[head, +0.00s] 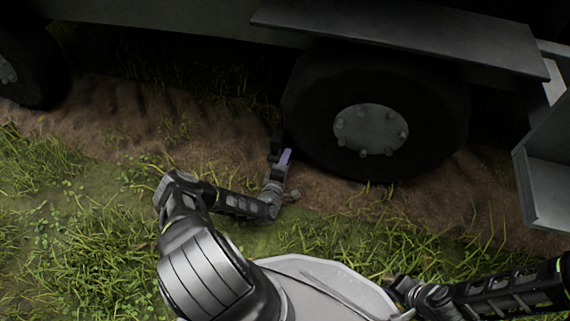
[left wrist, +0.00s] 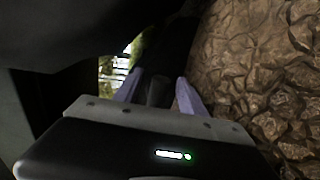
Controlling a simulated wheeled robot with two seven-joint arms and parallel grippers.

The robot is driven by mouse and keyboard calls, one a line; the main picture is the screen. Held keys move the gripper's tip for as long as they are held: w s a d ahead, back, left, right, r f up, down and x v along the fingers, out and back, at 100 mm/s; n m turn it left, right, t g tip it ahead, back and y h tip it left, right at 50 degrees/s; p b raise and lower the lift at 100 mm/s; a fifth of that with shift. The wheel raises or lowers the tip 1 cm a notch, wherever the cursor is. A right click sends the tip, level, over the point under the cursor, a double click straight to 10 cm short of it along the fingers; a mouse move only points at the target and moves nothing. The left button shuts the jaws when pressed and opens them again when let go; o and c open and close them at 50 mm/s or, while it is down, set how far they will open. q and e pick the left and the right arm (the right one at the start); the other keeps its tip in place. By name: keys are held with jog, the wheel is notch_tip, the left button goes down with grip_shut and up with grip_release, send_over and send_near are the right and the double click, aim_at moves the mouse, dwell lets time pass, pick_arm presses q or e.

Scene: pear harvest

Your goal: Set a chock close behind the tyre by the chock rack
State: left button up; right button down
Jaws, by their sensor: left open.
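The big dark tyre (head: 310,125) with a grey hub stands on brown soil under the vehicle in the head view. My left gripper (head: 284,157) is low by the tyre's left side, its purple fingers pointing towards the ground line. In the left wrist view the left gripper (left wrist: 160,92) has its two purple fingers apart. A dark block (left wrist: 158,90), apparently the chock's grip, shows between them. The dark chock (head: 277,138) shows only faintly against the tyre's left edge; I cannot tell whether it touches the tyre. My right gripper is out of view.
A grey metal holder (head: 545,185), likely the chock rack, hangs at the right edge. A flat dark fender (head: 400,35) overhangs the tyre. Another wheel (head: 30,65) is at the far left. Bare soil (head: 120,120) lies between the wheels, with grass in front.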

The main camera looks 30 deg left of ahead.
pick_arm(q)
grip_shut()
dwell(0.4)
dwell(0.9)
